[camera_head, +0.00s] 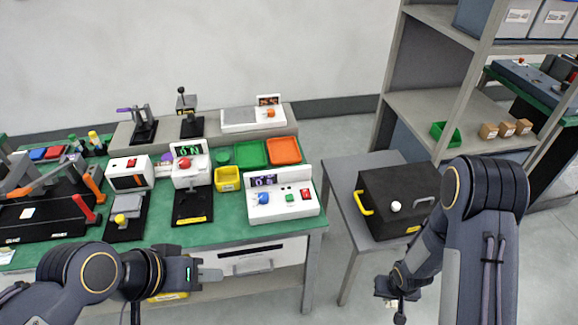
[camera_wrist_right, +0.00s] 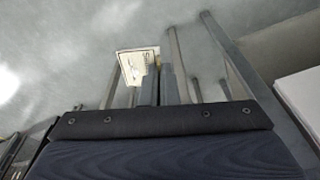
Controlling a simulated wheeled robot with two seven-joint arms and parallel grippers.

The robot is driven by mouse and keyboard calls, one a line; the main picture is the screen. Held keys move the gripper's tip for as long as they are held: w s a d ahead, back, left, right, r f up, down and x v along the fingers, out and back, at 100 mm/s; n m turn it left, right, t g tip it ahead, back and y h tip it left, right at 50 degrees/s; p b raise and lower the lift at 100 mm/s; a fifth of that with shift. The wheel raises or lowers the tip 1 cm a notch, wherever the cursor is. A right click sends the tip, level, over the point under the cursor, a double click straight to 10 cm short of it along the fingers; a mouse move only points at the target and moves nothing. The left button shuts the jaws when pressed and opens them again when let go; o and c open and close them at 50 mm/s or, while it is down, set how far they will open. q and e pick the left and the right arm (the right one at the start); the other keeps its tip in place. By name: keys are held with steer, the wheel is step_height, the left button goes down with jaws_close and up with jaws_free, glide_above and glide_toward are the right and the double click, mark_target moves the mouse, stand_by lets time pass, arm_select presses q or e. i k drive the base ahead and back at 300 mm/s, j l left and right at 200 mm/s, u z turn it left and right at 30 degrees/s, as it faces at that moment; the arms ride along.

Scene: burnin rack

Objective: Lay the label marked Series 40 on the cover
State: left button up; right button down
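A small pale label (camera_wrist_right: 139,66) with dark print shows in the right wrist view at my right gripper's fingertips (camera_wrist_right: 158,74). The fingers are close together and appear shut on it; the print is too small to read. In the head view my right gripper (camera_head: 392,291) hangs low, in front of the side table. A black box (camera_head: 385,185) with a white knob, a yellow handle and a grey handle stands on that table; its top may be the cover. My left gripper (camera_head: 211,274) is in front of the green bench, looks shut, and holds nothing visible.
The green bench (camera_head: 145,235) carries several devices, a yellow bin (camera_head: 228,179), a green tray (camera_head: 251,154) and an orange tray (camera_head: 284,151). A shelf rack (camera_head: 432,105) stands behind the side table (camera_head: 345,180). A gap separates bench and side table.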

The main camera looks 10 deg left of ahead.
mark_target(128, 204)
steer(key=u, duration=2.2)
